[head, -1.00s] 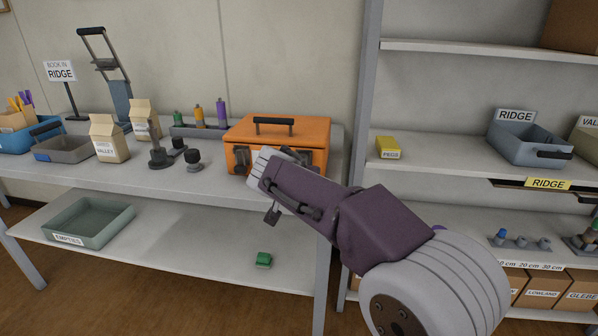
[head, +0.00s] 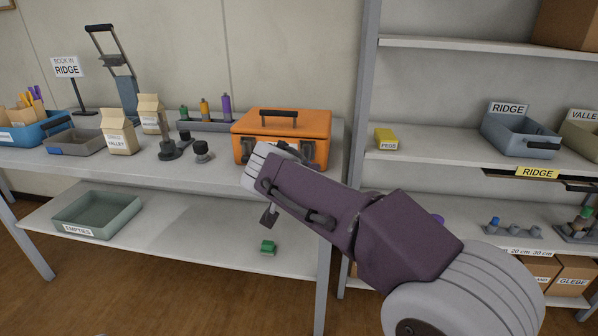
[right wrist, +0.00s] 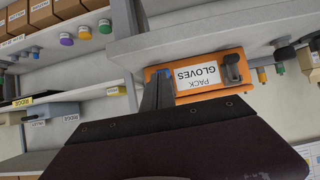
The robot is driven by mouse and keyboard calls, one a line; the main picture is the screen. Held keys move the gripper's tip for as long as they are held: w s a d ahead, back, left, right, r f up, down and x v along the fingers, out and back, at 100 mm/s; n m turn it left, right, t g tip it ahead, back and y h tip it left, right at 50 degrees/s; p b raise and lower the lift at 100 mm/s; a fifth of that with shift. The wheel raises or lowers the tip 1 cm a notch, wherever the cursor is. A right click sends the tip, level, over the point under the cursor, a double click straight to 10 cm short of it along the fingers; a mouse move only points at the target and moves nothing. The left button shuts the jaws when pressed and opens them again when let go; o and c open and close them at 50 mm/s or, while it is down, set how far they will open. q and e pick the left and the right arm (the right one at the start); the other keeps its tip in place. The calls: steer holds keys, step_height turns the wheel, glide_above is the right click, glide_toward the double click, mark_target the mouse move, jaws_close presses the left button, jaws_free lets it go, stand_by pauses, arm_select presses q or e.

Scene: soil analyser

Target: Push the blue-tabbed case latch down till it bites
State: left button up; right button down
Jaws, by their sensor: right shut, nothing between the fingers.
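The orange case (head: 300,122) stands closed on the bench, black handle on top. The right wrist view shows its front (right wrist: 203,60) upside down, with a "PACK GLOVES" label. The blue-tabbed latch (right wrist: 167,73) shows as a small blue patch beside that label. My right gripper (right wrist: 157,92) is shut and empty, its fingers at this latch and covering most of it. I cannot tell whether they touch or how far down the latch is. A second dark latch (right wrist: 232,69) sits across the label. My wrist hides part of the case front in the head view. My left gripper is out of view.
A black stand (head: 170,145), cartons (head: 119,133) and a bottle rack (head: 213,125) stand left of the case. A green block (head: 268,247) lies on the lower shelf. The shelving post (head: 366,80) rises close right of the case.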

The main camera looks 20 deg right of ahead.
steer(key=s+a, duration=0.1)
steer(key=s+a+r, duration=0.1)
steer(key=s, duration=0.1)
steer(key=s+a, duration=0.1)
steer(key=shift+s+r, duration=0.15)
steer(key=shift+s, duration=0.25)
steer(key=shift+d, duration=0.1)
